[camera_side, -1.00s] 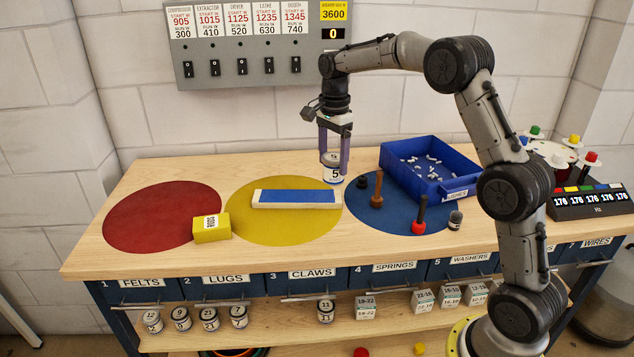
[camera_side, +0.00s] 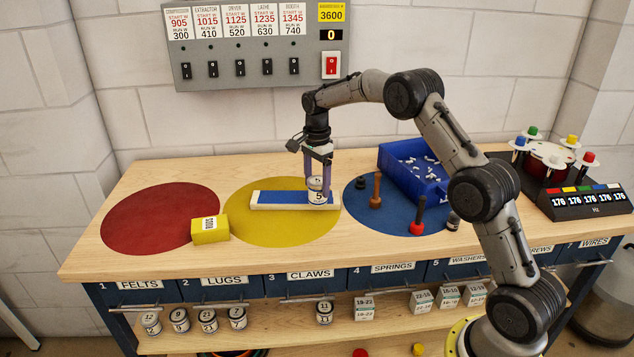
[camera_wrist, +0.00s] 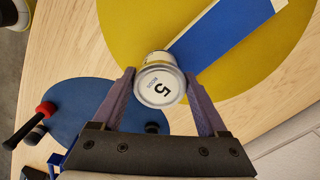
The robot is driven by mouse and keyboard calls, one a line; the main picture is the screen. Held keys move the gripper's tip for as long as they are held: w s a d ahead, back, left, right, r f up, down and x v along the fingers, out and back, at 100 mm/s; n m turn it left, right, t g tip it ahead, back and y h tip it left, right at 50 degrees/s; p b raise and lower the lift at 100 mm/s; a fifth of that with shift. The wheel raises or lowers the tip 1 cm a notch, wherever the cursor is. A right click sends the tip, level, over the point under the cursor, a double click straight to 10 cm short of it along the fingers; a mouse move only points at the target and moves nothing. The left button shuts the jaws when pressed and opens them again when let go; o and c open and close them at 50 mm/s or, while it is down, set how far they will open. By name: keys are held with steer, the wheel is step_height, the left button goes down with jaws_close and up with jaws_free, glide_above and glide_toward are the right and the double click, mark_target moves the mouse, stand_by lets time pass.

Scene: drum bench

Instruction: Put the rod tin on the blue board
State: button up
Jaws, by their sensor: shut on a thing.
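The blue board (camera_side: 280,199), a long blue strip with pale edges, lies on the yellow circle. It also shows in the wrist view (camera_wrist: 225,35). The tin is over the board's right end in the side view and hides part of it. I cannot tell whether its base touches the board.
A yellow box (camera_side: 210,229) stands left of the board, near the red circle (camera_side: 150,215). On the right, the blue circle (camera_side: 390,215) holds a brown peg (camera_side: 376,190) and a red-based tool (camera_side: 417,228). A blue bin (camera_side: 400,160) of small white pieces stands behind.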

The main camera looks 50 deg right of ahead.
mark_target(317, 180)
steer(key=o, duration=1.5)
steer(key=shift+f, duration=0.2)
steer(key=shift+r, duration=0.15)
step_height(317, 180, up, 12)
steer(key=s+a+r+n+t, duration=0.1)
steer(key=s+a+r+n, duration=0.45)
steer(key=s+r, duration=0.25)
steer(key=s+a+n+t, duration=0.2)
steer(key=s+a+n, duration=0.25)
steer(key=s, duration=0.55)
steer(key=s+a+n+t, duration=0.1)
steer(key=s+a+n, duration=0.35)
steer(key=s, duration=0.45)
steer(key=s+f+n, duration=0.2)
steer(key=s, duration=0.1)
steer(key=s+a+f+n+t, duration=0.1)
steer(key=s, duration=0.2)
steer(key=s+f+n, duration=0.2)
steer(key=s, duration=0.1)
steer(key=shift+s+a+f+n+t, duration=0.25)
steer(key=shift+s+f+n+t, duration=0.05)
steer(key=shift+s+n, duration=0.05)
